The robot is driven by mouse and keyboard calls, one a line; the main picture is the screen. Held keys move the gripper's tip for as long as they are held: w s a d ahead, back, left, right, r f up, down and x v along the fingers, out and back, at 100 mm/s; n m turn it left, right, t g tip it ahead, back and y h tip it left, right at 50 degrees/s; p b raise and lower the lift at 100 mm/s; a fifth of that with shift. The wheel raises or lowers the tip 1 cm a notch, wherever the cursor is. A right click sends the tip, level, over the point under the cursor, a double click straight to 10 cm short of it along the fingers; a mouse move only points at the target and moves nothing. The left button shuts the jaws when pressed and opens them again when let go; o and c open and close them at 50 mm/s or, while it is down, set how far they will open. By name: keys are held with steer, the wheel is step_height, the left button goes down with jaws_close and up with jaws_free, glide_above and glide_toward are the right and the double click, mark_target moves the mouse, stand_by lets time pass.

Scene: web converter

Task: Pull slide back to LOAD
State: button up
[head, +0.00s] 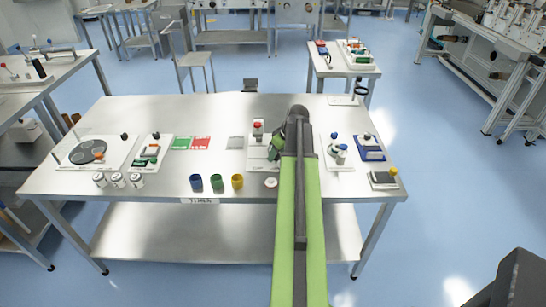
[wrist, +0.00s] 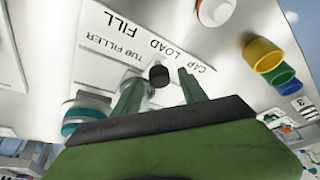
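The white tub filler plate (wrist: 110,45) fills much of the wrist view, with the printed words FILL, LOAD, CAP and TUB FILLER upside down. A round black knob (wrist: 159,76), which looks like the slide's handle, stands on it. My gripper (wrist: 158,80) is open, its two green fingers on either side of the knob in the picture. I cannot tell whether they touch it. In the head view the filler plate (head: 256,151) lies on the metal table, with a red-topped part at its back. My arm hides its right side and most of my gripper.
Blue (head: 196,182), green (head: 217,183) and yellow (head: 237,181) cups stand near the table's front edge, left of my arm. A small white round piece (head: 271,182) lies beside them. Another white station (head: 340,155) is close on the right.

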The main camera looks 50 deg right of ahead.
steer(key=p+v, duration=1.6)
steer(key=v, duration=0.1)
steer(key=shift+r, duration=0.15)
steer(key=w+a+f+n+y+b, duration=0.1)
steer(key=w+a+n, duration=0.1)
steer(key=w+a, duration=0.6)
steer(key=w+a+f+n+g, duration=0.15)
steer(key=w+a, duration=0.25)
steer(key=a, duration=0.7)
steer(key=w+a+n+t+y+b, duration=0.1)
steer(key=w+a+n, duration=0.2)
steer(key=w+a, duration=0.5)
steer(key=s+a+f+g+b, duration=0.1)
steer(key=s+a+f+g, duration=0.1)
steer(key=a, duration=1.8)
steer(key=s+a+m+g+h, duration=0.1)
steer(key=s+a+m+g, duration=0.1)
steer(key=s+a+m, duration=0.2)
steer(key=s+f+m, duration=0.1)
steer(key=s, duration=0.1)
steer(key=shift+s+a+m+h, duration=0.3)
steer(key=shift+s+a+m, duration=0.05)
steer(key=shift+s+a, duration=0.05)
